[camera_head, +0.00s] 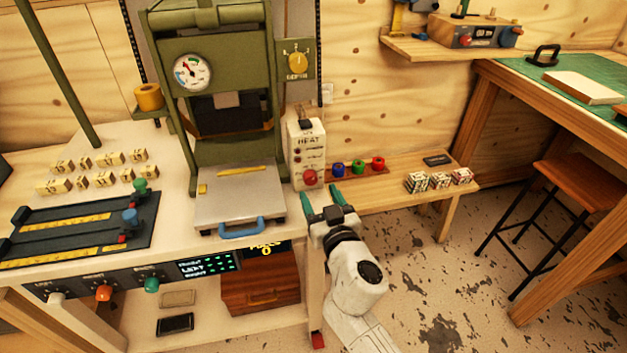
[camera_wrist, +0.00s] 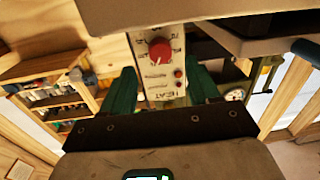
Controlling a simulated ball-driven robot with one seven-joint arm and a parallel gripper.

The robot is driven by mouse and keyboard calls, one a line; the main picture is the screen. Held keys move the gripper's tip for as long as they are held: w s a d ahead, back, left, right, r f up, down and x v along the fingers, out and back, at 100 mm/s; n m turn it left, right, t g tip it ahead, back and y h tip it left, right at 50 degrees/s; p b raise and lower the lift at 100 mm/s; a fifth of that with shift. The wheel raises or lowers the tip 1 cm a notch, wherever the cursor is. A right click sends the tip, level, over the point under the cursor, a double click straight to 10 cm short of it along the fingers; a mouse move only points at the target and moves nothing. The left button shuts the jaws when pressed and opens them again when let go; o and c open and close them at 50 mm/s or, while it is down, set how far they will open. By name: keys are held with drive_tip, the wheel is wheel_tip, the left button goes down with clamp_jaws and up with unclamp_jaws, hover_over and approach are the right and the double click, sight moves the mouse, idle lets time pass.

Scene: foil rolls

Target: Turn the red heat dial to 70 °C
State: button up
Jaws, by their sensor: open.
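The red heat dial (camera_head: 310,177) is at the bottom of the cream heat box (camera_head: 308,140), which stands at the right side of the green press. In the wrist view the red dial (camera_wrist: 159,50) shows on the box face, which appears upside down, with a pale pointer mark on the knob. The scale lettering around it is too small to read. My gripper (camera_head: 320,200) is open, its green fingers apart and empty, just below and in front of the dial. In the wrist view the fingers (camera_wrist: 163,90) stand on both sides of the box, apart from the dial.
The press bed (camera_head: 240,205) with a blue handle (camera_head: 241,228) is left of my gripper. A low wooden shelf (camera_head: 400,195) on the right holds blue, green and red foil rolls (camera_head: 358,166) and several small stacks. Open floor lies to the right.

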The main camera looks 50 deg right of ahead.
sight(312, 180)
drive_tip(key=shift+p+x, duration=0.3)
drive_tip(key=shift+x, duration=2.25)
drive_tip(key=shift+c, duration=0.2)
drive_tip(key=c, duration=1)
